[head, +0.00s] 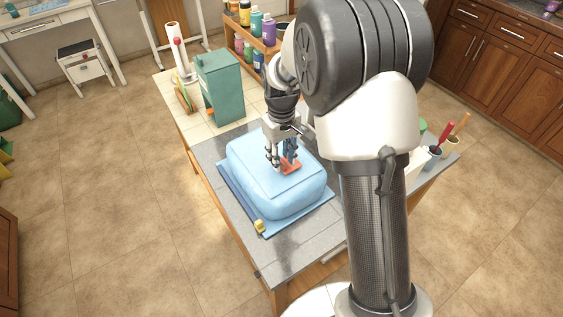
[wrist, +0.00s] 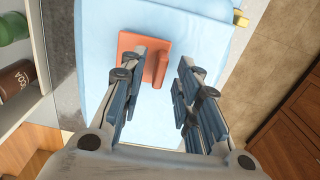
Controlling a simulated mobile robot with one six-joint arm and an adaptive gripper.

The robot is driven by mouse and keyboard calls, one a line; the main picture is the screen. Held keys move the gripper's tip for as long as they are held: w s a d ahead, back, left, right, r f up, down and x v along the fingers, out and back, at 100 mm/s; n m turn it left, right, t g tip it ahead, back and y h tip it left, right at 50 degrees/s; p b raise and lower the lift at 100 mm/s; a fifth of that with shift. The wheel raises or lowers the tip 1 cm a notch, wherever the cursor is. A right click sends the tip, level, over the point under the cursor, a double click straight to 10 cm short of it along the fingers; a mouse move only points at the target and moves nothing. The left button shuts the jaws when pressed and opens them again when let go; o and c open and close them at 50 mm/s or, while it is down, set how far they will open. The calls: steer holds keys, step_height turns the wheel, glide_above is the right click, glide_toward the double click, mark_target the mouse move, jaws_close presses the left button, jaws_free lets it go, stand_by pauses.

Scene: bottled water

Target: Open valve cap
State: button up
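A light blue, rounded container (head: 252,178) lies on the table, and its pale blue top also fills much of the wrist view (wrist: 205,40). An orange-red square cap (head: 291,168) with a raised ridge sits on its top. In the wrist view the cap (wrist: 134,46) is at upper centre, with its ridge running lengthwise. My gripper (head: 281,160) is over the container top, right at the cap. In the wrist view its two fingers (wrist: 157,75) are apart, with the ridge in line with the gap between them. The left finger hides part of the cap. I cannot tell whether the fingers touch it.
A blue mat (head: 240,199) lies under the container, with a small yellow object (head: 260,226) at its front corner. A green box (head: 220,87) stands behind. A shelf of bottles (head: 256,30) is at the back. Cups with tools (head: 434,150) stand at the right. Bare grey tabletop (head: 290,255) shows in front.

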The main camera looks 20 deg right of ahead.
steer(key=shift+f, duration=0.7)
steer(key=shift+c, duration=0.4)
jaws_close()
